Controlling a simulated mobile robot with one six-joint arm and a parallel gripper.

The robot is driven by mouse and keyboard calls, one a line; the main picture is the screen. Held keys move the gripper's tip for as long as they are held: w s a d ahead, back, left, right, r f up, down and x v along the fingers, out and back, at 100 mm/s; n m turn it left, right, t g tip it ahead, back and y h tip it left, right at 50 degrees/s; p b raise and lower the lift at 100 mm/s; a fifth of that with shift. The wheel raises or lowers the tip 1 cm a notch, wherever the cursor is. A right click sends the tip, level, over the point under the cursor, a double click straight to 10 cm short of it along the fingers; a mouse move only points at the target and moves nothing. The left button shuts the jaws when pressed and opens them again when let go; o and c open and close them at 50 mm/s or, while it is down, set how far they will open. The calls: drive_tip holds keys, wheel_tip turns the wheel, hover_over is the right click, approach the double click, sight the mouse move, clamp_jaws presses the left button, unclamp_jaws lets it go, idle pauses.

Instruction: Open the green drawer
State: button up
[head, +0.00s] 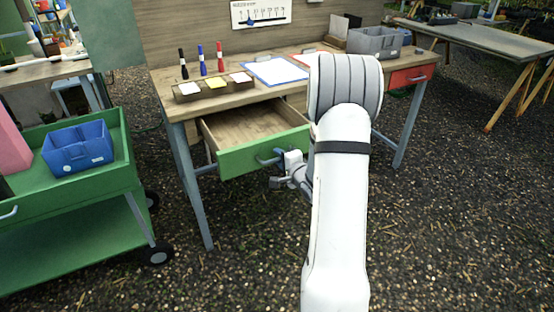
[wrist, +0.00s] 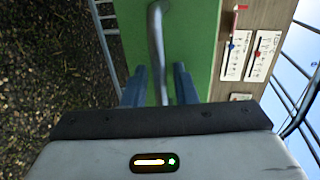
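The green drawer (head: 262,155) of the wooden workbench is pulled well out, its bare wooden inside (head: 245,130) showing and empty. Its grey handle (head: 266,160) is on the green front. My gripper (head: 287,176) is at the right part of this handle, partly hidden by my arm. In the wrist view, the handle (wrist: 157,45) runs between the two fingers of my gripper (wrist: 160,88), in front of the green drawer front (wrist: 185,40). Narrow gaps show on both sides of the handle, so the fingers look open around it.
The workbench (head: 175,107) carries markers, a note tray (head: 213,87), a clipboard (head: 275,71) and a grey bin (head: 375,42). A red drawer (head: 410,76) is at its right. A green cart (head: 118,175) with a blue bin (head: 78,147) stands left. Gravel ground in front is clear.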

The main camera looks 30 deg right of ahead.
drive_tip(key=shift+a, duration=0.15)
drive_tip(key=v, duration=0.8)
drive_tip(key=shift+p, duration=0.35)
